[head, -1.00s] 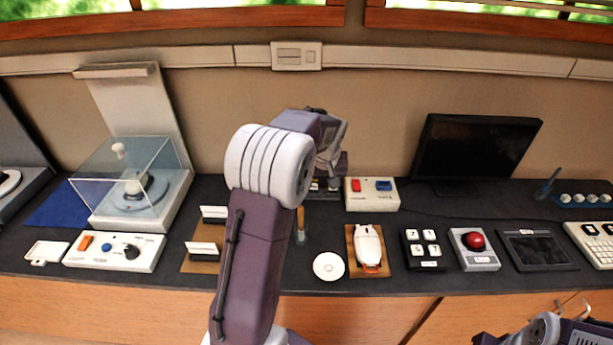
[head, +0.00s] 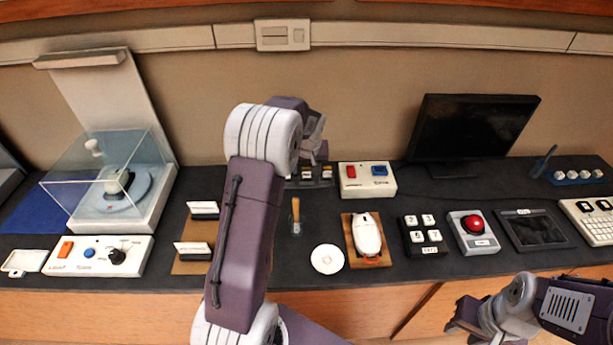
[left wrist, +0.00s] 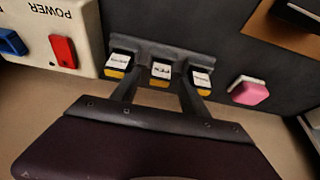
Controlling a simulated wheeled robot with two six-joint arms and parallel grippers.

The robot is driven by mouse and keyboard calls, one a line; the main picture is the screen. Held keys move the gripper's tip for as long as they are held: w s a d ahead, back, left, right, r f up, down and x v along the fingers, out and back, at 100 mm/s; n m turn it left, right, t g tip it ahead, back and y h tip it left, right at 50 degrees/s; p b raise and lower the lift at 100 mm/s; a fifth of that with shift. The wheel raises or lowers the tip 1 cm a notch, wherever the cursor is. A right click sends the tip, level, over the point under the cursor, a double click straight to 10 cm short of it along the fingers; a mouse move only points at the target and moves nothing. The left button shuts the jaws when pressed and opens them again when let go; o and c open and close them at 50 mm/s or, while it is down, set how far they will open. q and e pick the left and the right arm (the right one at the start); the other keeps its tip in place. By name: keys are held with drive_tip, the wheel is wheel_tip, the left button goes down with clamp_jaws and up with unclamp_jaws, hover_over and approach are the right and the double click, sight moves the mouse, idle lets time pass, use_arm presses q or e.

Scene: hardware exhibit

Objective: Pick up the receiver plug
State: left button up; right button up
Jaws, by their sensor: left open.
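Three small black-and-yellow plugs with white labels stand in a row in a dark rack (left wrist: 222,70) in the left wrist view. They are the left plug (left wrist: 119,62), the middle plug (left wrist: 160,72) and the right plug (left wrist: 201,78). The labels are too small to read, so I cannot tell which is the receiver plug. My left gripper (left wrist: 158,90) is open, its fingers either side of the middle plug in that view; contact is unclear. In the head view my left gripper (head: 315,140) is above and behind the rack. My right gripper (head: 462,318) is low at right, away from the plugs.
A white power box (head: 367,180) with red and blue switches stands close beside the rack. A pink block (left wrist: 249,91) lies on its other side. A wooden-handled tool (head: 296,215), white disc (head: 327,259) and white device (head: 366,234) lie in front. A monitor (head: 470,128) stands right.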

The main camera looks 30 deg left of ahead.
use_arm(q)
drive_tip(key=shift+x, duration=1.05)
drive_tip(key=shift+r, duration=0.1)
drive_tip(key=c, duration=0.4)
clamp_jaws()
drive_tip(key=shift+r, duration=0.1)
